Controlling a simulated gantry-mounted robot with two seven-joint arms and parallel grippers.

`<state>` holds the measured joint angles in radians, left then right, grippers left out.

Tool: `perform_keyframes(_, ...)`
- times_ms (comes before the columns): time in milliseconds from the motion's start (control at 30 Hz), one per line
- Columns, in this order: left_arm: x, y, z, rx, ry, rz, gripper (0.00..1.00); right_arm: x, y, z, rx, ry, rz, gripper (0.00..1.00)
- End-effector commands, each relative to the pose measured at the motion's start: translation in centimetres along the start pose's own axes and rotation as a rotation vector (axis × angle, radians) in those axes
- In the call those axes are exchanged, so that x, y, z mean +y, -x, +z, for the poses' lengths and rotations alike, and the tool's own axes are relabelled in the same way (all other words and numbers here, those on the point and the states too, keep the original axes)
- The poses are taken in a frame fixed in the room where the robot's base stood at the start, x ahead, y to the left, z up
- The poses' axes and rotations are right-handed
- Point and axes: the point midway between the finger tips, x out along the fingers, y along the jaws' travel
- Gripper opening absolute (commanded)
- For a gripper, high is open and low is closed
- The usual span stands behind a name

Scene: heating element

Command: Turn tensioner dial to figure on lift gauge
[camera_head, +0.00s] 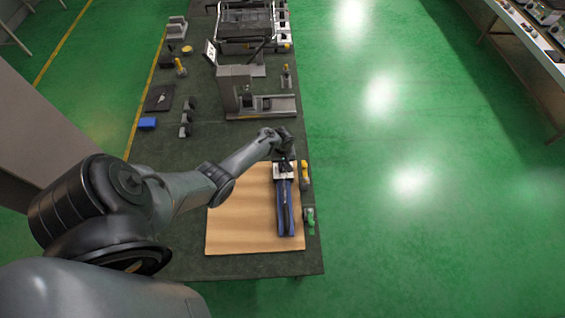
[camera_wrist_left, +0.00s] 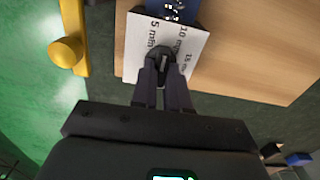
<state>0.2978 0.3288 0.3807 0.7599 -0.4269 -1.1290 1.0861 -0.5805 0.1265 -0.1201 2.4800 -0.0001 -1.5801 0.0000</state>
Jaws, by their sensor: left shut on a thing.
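A long blue device (camera_head: 286,215) lies on a wooden board (camera_head: 235,225). At its far end is a white dial plate (camera_head: 283,170), and in the left wrist view this plate (camera_wrist_left: 145,42) shows printed marks that read like "5 min", "10" and "15". A small dark dial (camera_wrist_left: 166,52) sits on the plate. My left gripper (camera_wrist_left: 162,75) is shut on the dial, its fingers on either side. In the head view my left gripper (camera_head: 285,153) is over the plate end. The dial's pointer is hidden by the fingers. I cannot make out a lift gauge reading.
A yellow tool (camera_head: 304,172) stands close to the right of the plate; it also shows in the left wrist view (camera_wrist_left: 68,48). A green item (camera_head: 310,216) is by the table's right edge. A grey machine (camera_head: 240,90) and other tools stand farther back.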

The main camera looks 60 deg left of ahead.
Motion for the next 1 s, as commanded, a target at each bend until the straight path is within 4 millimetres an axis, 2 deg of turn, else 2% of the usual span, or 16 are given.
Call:
perform_keyframes(400,0.16,0.07,0.03,-0.001,-0.398,-0.001,0.0,-0.13,1.01,-0.39,0.002,-0.007,-0.005,0.43)
perform_keyframes(1000,0.32,-0.03,0.15,0.0,-0.968,-0.002,0.0,-0.14,1.16,-0.45,0.002,-0.008,-0.006,0.43)
